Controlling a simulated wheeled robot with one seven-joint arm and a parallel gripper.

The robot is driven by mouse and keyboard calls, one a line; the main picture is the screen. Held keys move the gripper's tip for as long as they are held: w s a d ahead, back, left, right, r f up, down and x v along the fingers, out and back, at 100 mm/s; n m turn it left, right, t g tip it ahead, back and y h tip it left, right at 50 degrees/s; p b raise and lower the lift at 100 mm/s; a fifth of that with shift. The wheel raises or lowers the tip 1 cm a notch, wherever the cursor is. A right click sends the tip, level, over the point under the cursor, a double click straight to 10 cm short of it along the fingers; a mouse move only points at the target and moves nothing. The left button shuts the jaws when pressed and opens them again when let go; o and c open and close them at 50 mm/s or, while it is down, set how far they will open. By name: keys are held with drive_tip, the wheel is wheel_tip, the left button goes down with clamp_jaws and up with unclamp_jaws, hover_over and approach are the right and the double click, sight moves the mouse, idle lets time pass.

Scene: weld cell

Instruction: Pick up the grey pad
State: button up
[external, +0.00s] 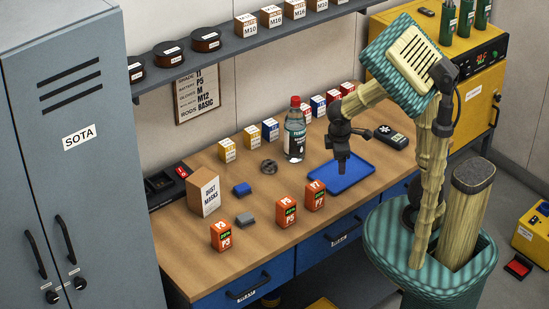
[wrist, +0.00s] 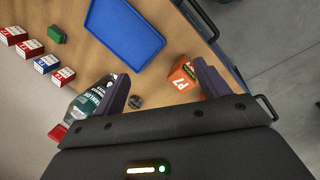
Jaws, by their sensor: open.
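The grey pad (external: 246,219) is a small dark grey block lying on the wooden bench, in front of a blue pad (external: 242,189) and between the dust masks box and the orange boxes. I cannot make out the grey pad in the wrist view. My gripper (external: 342,168) points down above the blue tray, to the right of the grey pad and well apart from it. In the wrist view my gripper (wrist: 165,88) has its two dark fingers spread wide, with nothing between them held.
Orange boxes (external: 286,212) stand along the bench front. A dust masks box (external: 204,192) stands left, a clear bottle (external: 295,135) and a dark ring-like item (external: 268,167) behind. The blue tray (external: 366,181) lies right, empty. A shelf (external: 240,48) hangs above the bench.

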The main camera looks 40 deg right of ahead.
drive_tip(key=s+a+r+n+t+y+b, duration=0.15)
drive_tip(key=a+n+t, duration=0.45)
drive_tip(key=a+n, duration=0.75)
drive_tip(key=s+a+r+n+t+h+b, duration=0.1)
drive_tip(key=s+a+n+t+b, duration=0.35)
drive_tip(key=a+n, duration=0.85)
wheel_tip(320, 180, down, 14)
drive_tip(key=w+a+m+t+p, duration=0.1)
drive_tip(key=a+m+p, duration=0.1)
drive_tip(key=m, duration=0.1)
drive_tip(key=shift+w+a, duration=0.35)
drive_tip(key=shift+a, duration=0.05)
drive_tip(key=shift+r+y, duration=0.1)
drive_tip(key=shift+y, duration=0.15)
drive_tip(key=p, duration=0.1)
approach(247, 218)
drive_tip(key=x, duration=0.4)
drive_tip(key=shift+w+d, duration=0.15)
drive_tip(key=shift+w, duration=0.1)
drive_tip(key=shift+w+f, duration=0.25)
drive_tip(key=shift+w, duration=0.1)
